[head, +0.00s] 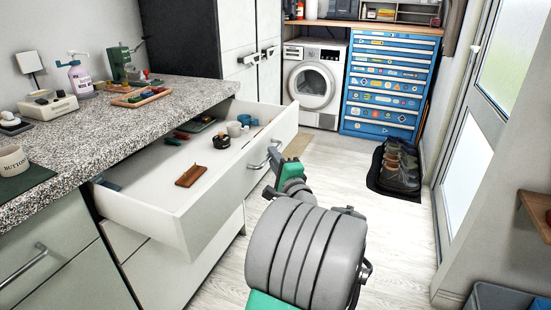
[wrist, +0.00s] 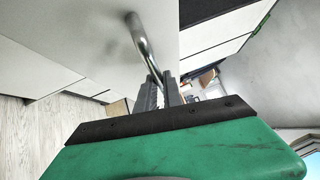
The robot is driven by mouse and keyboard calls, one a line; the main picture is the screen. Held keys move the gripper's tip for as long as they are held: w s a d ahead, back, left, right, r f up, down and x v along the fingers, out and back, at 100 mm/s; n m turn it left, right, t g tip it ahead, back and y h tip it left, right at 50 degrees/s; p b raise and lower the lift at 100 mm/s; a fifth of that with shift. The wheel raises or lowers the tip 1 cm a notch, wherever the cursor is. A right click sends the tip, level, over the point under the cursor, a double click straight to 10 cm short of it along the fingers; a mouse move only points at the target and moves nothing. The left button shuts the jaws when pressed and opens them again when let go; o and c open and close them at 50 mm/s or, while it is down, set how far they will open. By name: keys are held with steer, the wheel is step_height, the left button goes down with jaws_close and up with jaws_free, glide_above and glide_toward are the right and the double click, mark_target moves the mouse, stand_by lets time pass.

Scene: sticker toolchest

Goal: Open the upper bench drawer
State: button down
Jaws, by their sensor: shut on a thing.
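The upper bench drawer (head: 195,205) is white and stands well out from under the speckled counter. Its inside shows, with several small items in it. Its metal bar handle (head: 256,165) is on the front face. My gripper (head: 273,160) is at the far end of this handle, in front of the drawer face. In the wrist view the handle (wrist: 142,42) runs down between the fingers of my gripper (wrist: 160,92), which are shut on it. The exact contact is partly hidden.
The granite-like counter (head: 120,120) holds a pump bottle (head: 80,78), a mug (head: 13,162) and a wooden tray (head: 141,97). A closed drawer front lies below the open one. A blue toolchest (head: 388,85) and a washer (head: 315,85) stand behind. Shoes (head: 400,168) lie on a dark mat; floor between is clear.

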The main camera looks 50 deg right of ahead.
stand_by(0.3)
steer(key=c, duration=1.5)
jaws_free()
steer(key=v, duration=0.8)
steer(key=shift+p, duration=0.35)
steer(key=shift+r, duration=0.1)
